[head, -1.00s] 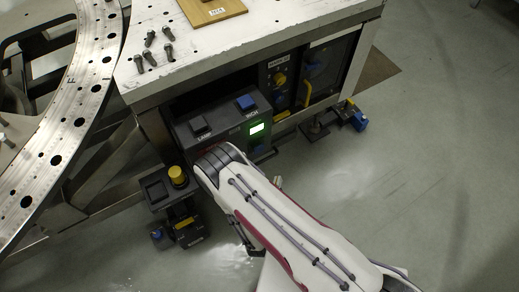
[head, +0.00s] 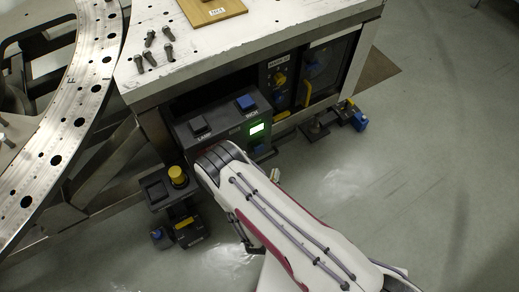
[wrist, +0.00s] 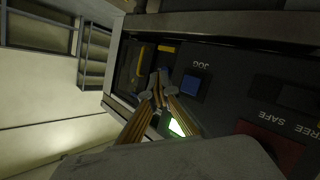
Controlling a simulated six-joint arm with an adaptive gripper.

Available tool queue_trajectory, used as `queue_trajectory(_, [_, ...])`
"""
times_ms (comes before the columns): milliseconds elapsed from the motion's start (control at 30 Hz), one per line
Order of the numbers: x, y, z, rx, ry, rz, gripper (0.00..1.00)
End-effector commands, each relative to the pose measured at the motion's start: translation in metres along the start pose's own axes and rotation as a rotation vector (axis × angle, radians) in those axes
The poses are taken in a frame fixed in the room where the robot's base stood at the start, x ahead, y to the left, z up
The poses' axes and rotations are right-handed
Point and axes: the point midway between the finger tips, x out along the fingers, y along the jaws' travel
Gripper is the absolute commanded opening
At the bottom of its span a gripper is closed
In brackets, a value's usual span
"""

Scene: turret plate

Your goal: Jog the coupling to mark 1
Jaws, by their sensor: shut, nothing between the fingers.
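I cannot tell whether the tips touch the panel. In the head view my arm hides the gripper. A lit display (head: 257,128) is on the panel front, and it also shows in the wrist view (wrist: 176,127), partly behind a finger. A curved metal plate (head: 56,160) with holes and a letter F is at the left. I cannot pick out the coupling or mark 1.
A control box with a LAMP button (head: 198,125) and a blue INCH button (head: 246,102) sits under the white bench (head: 285,38). A yellow-knobbed pedestal (head: 178,176) stands left of my arm. A red part (wrist: 272,145) is near the FREE SAFE label. The floor at right is clear.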

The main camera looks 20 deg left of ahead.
Motion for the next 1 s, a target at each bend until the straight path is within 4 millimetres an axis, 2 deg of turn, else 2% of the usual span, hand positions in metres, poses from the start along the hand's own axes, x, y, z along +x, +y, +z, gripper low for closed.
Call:
queue_trajectory(700, [0.044, -0.032, -0.032, 0.001, 0.000, 0.000, 0.00])
queue_trajectory(1000, [0.054, -0.039, -0.040, 0.001, 0.000, 0.000, 0.00])
